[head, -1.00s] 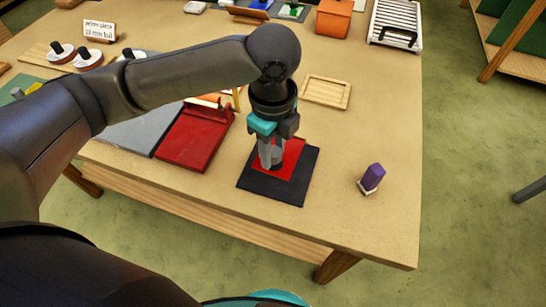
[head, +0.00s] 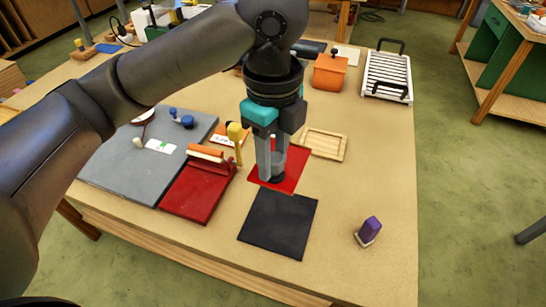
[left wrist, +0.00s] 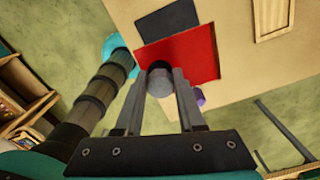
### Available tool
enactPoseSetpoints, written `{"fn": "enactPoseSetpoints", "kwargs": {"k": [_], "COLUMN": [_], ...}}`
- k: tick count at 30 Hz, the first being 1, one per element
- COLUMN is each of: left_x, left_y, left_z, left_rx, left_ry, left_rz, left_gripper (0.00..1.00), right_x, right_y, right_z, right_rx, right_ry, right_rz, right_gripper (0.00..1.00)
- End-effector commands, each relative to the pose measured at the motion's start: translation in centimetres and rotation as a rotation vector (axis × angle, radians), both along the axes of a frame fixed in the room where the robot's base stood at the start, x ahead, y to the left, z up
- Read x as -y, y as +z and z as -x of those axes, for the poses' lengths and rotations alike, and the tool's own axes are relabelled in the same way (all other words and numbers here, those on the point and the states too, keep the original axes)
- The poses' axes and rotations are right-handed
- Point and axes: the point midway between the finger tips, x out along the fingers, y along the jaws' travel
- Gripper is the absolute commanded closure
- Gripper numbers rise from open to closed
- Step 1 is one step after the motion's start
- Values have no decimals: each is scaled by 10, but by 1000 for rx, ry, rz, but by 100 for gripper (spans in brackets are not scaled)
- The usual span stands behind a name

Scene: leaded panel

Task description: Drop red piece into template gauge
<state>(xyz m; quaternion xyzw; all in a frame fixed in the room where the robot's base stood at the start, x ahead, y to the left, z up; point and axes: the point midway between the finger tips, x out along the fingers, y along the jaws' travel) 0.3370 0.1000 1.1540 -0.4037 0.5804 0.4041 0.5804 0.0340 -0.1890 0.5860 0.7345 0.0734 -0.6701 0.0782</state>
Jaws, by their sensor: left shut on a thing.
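The red piece (head: 296,167) is a thin flat square sheet. It hangs level under a grey cylinder (head: 278,161) with a dark foot, which looks like a lifter. My left gripper (head: 271,160) points down and is shut on this cylinder. The left wrist view shows the cylinder (left wrist: 159,80) between the fingers, over the red piece (left wrist: 198,52). A light wooden frame with a shallow recess (head: 325,154), which looks like the template gauge, lies just beyond and right of the red piece. It also shows in the left wrist view (left wrist: 272,33). My right gripper is not in view.
A bare black mat (head: 279,224) lies nearer the front edge. A red tray (head: 196,196) and a grey board (head: 125,170) lie left. A purple block (head: 370,230) stands right. An orange box (head: 330,74) and white rack (head: 388,78) stand behind. The table's right side is mostly clear.

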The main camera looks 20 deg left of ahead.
Motion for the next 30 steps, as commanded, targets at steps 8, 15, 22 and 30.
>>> {"fn": "enactPoseSetpoints", "kwargs": {"k": [8, 15, 22, 30], "left_x": [0, 0, -5, -20], "left_y": [0, 0, -12, -41], "left_z": [0, 0, 0, 0], "left_rx": [1, 1, 0, 0], "left_ry": [0, 2, 178, 720], "left_rz": [1, 1, 1, 1], "left_gripper": [91, 100, 100, 100], "right_x": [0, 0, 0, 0], "right_y": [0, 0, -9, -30], "right_z": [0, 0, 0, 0], "right_rx": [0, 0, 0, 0], "right_ry": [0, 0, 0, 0], "right_rz": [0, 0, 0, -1], "right_gripper": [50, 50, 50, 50]}}
